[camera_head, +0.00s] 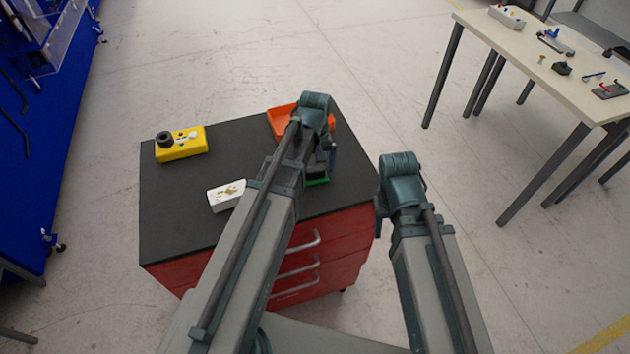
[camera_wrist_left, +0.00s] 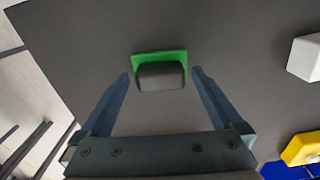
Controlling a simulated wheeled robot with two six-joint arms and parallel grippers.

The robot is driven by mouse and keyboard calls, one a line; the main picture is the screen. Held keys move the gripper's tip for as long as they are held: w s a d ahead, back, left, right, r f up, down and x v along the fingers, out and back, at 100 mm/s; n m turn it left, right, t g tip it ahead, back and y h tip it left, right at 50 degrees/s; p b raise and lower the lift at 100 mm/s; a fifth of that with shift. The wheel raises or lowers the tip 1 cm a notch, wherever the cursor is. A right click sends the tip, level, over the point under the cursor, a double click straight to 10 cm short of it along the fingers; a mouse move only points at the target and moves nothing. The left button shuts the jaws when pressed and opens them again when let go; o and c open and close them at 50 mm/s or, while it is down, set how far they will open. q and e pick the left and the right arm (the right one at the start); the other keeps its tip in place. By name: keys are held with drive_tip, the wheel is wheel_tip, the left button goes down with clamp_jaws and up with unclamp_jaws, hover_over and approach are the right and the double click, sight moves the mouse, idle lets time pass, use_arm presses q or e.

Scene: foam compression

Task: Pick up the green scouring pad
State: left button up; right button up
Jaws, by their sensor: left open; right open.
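The green scouring pad (camera_wrist_left: 160,57) lies on the dark cabinet top, with a dark grey block-like part (camera_wrist_left: 161,78) over its near side; I cannot tell whether the two are joined. In the head view only a green edge of the pad (camera_head: 318,182) shows beside my left arm. My left gripper (camera_wrist_left: 160,73) is open and empty above the pad, one finger on each side of it in the left wrist view, with no contact visible. In the head view my left arm largely hides this gripper. My right arm shows beside the cabinet, but its gripper is hidden.
On the cabinet top (camera_head: 240,145) are a white block (camera_head: 226,195), a yellow box (camera_head: 182,147) with a black knob, and an orange tray (camera_head: 282,118) partly behind my left arm. A table (camera_head: 540,65) with several small items stands at the upper right.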

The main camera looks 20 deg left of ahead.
use_arm(q)
drive_tip(key=shift+f, duration=0.45)
drive_tip(key=shift+r, duration=0.15)
use_arm(e)
drive_tip(key=shift+f, duration=0.35)
use_arm(q)
drive_tip(key=shift+c, duration=0.4)
drive_tip(key=c, duration=1.2)
drive_tip(key=shift+r, duration=0.1)
use_arm(e)
drive_tip(key=shift+r, duration=0.1)
